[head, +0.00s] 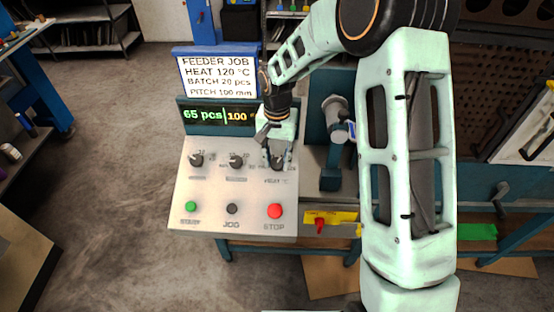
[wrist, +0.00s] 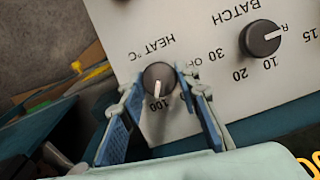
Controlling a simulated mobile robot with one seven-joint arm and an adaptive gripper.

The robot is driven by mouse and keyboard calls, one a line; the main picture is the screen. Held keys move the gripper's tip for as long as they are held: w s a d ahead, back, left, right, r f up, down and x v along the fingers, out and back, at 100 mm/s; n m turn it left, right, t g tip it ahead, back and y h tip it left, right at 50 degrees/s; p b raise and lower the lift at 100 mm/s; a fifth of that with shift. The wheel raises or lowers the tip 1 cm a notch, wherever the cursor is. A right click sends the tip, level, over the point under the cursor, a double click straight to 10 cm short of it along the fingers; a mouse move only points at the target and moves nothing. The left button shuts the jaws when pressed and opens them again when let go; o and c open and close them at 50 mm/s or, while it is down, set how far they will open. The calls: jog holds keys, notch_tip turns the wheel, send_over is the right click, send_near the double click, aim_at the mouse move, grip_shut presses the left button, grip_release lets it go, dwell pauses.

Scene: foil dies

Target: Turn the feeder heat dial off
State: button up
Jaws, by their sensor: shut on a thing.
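The feeder heat dial (wrist: 159,75) is a dark round knob with a white pointer line, above the printed 100 in the wrist view. Its pointer faces toward that 100. Part of the OFF mark (wrist: 189,64) shows just right of the dial. My gripper (wrist: 160,84) is shut on the dial, one blue-padded finger on each side. In the head view my gripper (head: 277,152) comes down over the dial at the upper right of the control panel (head: 205,215) and mostly hides it.
The batch dial (wrist: 262,38) sits close by to the right in the wrist view. The panel's front row has a green button (head: 190,206), a black jog button (head: 232,208) and a red stop button (head: 274,211). A display (head: 215,115) reads 65 pcs and 100.

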jog(key=shift+a+n+b, duration=0.1)
jog(key=shift+n+b, duration=0.2)
jog(key=shift+n, duration=0.1)
jog(key=n+b, duration=0.1)
jog(key=n, duration=0.1)
jog(key=n+h+b, duration=0.1)
jog(key=n, duration=0.1)
jog(key=shift+a+f+n+h, duration=0.1)
jog(key=shift+n+h, duration=0.2)
jog(key=n+b, duration=0.1)
jog(key=n, duration=0.2)
jog(key=n+t+h+b, duration=0.1)
jog(key=n+b, duration=0.1)
jog(key=n, duration=0.1)
jog(key=shift+s+a+t+h, duration=0.1)
jog(key=shift+a+t+h, duration=0.05)
jog(key=shift+t+h, duration=0.15)
jog(key=n+t+b, duration=0.1)
jog(key=n, duration=0.2)
jog(key=n+t+b, duration=0.1)
jog(key=n, duration=0.2)
jog(key=shift+s+h, duration=0.15)
jog(key=shift+h, duration=0.15)
jog(key=n+b, duration=0.1)
jog(key=n, duration=0.2)
jog(key=n+t+b, duration=0.1)
jog(key=n, duration=0.2)
jog(key=shift+s+t, duration=0.1)
jog(key=shift+t, duration=0.2)
